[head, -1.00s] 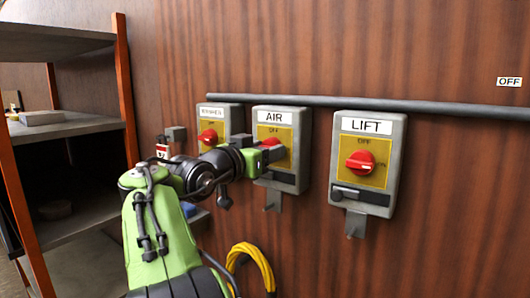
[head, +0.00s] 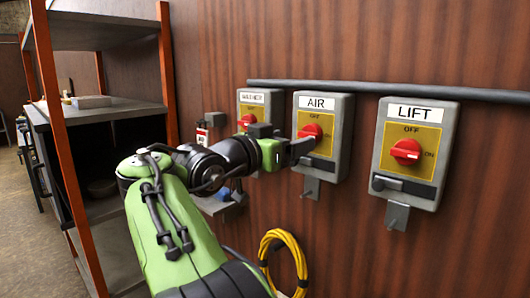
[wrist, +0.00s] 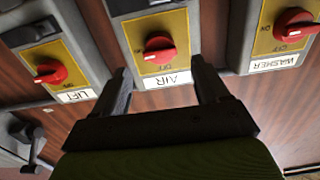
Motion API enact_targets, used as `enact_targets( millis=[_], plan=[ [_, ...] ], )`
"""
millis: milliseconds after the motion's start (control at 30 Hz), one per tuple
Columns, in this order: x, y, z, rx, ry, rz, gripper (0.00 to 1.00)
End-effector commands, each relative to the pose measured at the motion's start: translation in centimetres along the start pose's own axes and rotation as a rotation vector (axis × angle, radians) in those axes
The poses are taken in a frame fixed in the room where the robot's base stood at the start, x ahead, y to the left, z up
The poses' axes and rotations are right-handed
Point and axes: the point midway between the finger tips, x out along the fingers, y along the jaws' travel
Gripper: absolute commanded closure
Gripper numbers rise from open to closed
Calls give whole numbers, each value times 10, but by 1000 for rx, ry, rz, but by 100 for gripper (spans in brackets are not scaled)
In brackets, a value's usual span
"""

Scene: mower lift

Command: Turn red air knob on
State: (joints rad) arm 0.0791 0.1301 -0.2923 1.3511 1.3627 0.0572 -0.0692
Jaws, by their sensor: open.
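The AIR box (head: 334,110) is grey with a yellow plate and a red knob (head: 311,133), mounted on the wood-grain wall between two similar boxes. In the wrist view the red AIR knob (wrist: 159,49) shows upside down, ahead of and between my two fingers. My gripper (head: 302,149) is at the front of the AIR box, low and left of its knob. In the wrist view my gripper (wrist: 163,85) is open and empty, its fingers apart on either side of the AIR label. The knob looks clear of the fingers. Whether a fingertip touches the box I cannot tell.
The LIFT box (head: 440,150) with its red knob is to the right, and the WASHER box (head: 260,97) to the left. A grey pipe (head: 400,89) runs above them. A shelf (head: 110,110) stands at left. A yellow hose (head: 285,260) hangs below.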

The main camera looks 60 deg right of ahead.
Motion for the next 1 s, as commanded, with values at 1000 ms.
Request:
enact_targets(
  millis=[1000],
  plan=[
    [-96,0,0,-1,-2,0,26]
  ],
)
